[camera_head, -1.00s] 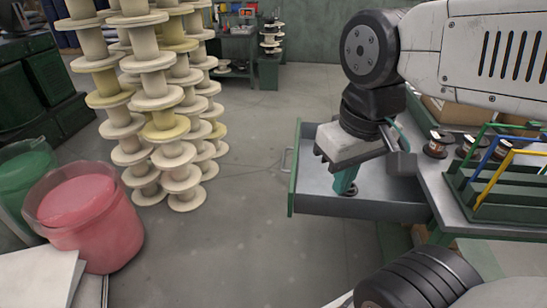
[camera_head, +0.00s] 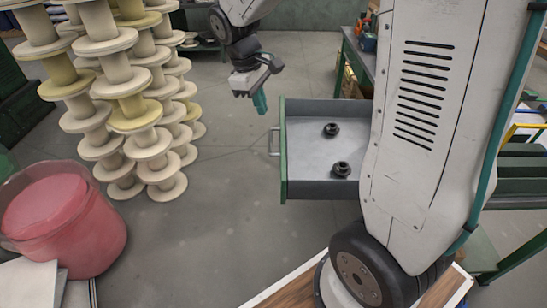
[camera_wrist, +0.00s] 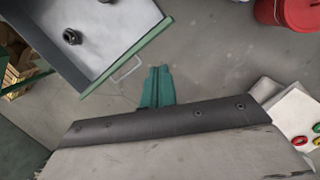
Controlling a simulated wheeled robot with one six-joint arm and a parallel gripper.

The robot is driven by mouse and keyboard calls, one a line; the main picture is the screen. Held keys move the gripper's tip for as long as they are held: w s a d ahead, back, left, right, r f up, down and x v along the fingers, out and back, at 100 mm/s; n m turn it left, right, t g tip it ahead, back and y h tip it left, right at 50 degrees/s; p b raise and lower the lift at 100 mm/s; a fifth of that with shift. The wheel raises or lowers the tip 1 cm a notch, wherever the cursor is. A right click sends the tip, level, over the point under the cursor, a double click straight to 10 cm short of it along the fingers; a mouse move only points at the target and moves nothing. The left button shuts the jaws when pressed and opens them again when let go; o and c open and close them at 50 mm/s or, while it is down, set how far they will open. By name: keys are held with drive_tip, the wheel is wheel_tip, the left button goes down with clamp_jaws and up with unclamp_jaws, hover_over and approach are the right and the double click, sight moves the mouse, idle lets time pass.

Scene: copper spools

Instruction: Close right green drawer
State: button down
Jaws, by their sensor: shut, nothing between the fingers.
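The right green drawer (camera_head: 300,190) is pulled out from the workbench, with a green front (camera_head: 283,160) and a grey metal inside. Two dark round parts (camera_head: 342,169) lie in it. Its metal handle (camera_head: 273,142) sticks out to the left. My gripper (camera_head: 260,103) has teal fingers, held shut and empty, beyond the handle and to the left of the drawer front. In the wrist view my fingers (camera_wrist: 157,86) are together, beside the handle (camera_wrist: 127,68) and apart from it. My arm hides the drawer's inner right end.
Tall stacks of cream spools (camera_head: 135,110) stand at the left. A red bucket (camera_head: 65,215) is at the lower left. Open floor (camera_head: 215,215) lies between the stacks and the drawer. A green bench (camera_head: 357,60) stands behind at the right.

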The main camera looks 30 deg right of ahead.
drive_tip(key=w+d+f+n, duration=0.1)
drive_tip(key=w+f+n, duration=0.1)
drive_tip(key=w+f, duration=0.35)
drive_tip(key=w+d+f+n+g+h, duration=0.1)
drive_tip(key=w+f, duration=0.1)
drive_tip(key=f, duration=0.6)
drive_tip(key=w+d+f+n, duration=0.1)
drive_tip(key=w+f+n, duration=0.1)
drive_tip(key=w+f, duration=0.35)
drive_tip(key=s+d+f, duration=0.5)
drive_tip(key=d+f, duration=0.1)
drive_tip(key=f, duration=0.4)
drive_tip(key=shift+s+f, duration=0.2)
drive_tip(key=shift+s, duration=0.1)
